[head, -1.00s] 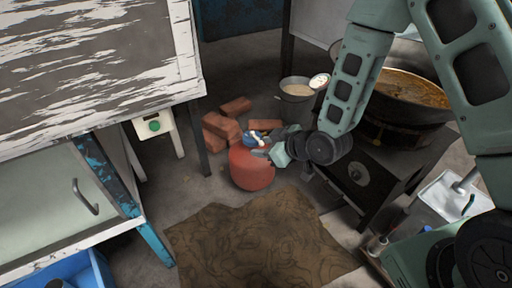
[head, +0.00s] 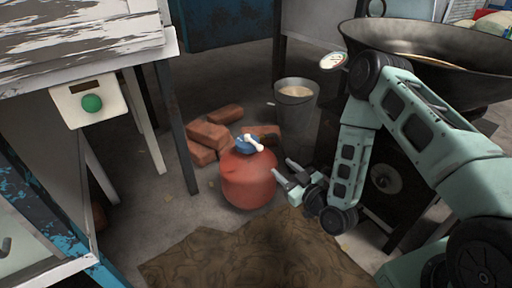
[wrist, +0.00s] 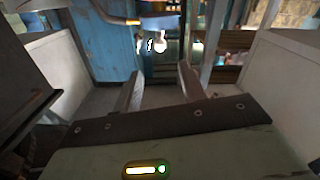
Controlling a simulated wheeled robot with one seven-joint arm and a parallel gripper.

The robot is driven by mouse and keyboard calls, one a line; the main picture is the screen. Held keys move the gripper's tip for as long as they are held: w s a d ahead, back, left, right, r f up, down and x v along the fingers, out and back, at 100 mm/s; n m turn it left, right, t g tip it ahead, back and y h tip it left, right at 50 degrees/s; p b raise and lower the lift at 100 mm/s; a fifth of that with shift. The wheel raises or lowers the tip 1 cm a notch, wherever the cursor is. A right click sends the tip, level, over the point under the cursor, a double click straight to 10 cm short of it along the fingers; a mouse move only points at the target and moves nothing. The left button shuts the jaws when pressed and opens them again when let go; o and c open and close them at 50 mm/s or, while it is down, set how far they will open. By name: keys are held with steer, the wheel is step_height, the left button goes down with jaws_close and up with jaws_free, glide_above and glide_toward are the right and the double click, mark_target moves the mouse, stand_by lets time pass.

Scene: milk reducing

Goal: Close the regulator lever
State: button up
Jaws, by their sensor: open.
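The regulator (head: 242,145) is a blue cap on top of the red gas cylinder (head: 248,182) in the middle of the head view. Its pale lever (head: 254,143) sticks out toward the right and slants down. My gripper (head: 287,173) is open and empty, to the right of the cylinder and lower than the regulator. Its fingers point left toward the cylinder's side, with a small gap in the picture. In the wrist view the two fingers (wrist: 161,85) stand apart with nothing between them.
Several bricks (head: 207,137) lie behind the cylinder. A metal bucket (head: 296,106) and a large pan (head: 430,60) on a dark stove stand behind and right. A brown mat (head: 250,255) covers the floor in front. A table with a green-button box (head: 91,103) is left.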

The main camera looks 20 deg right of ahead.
mark_target(258, 145)
steer(key=b+x, duration=0.6)
steer(key=x, duration=0.8)
steer(key=shift+w+f, duration=0.1)
steer(key=shift+w, duration=0.1)
steer(key=shift+w+a, duration=0.2)
steer(key=shift+w, duration=0.3)
jaws_close()
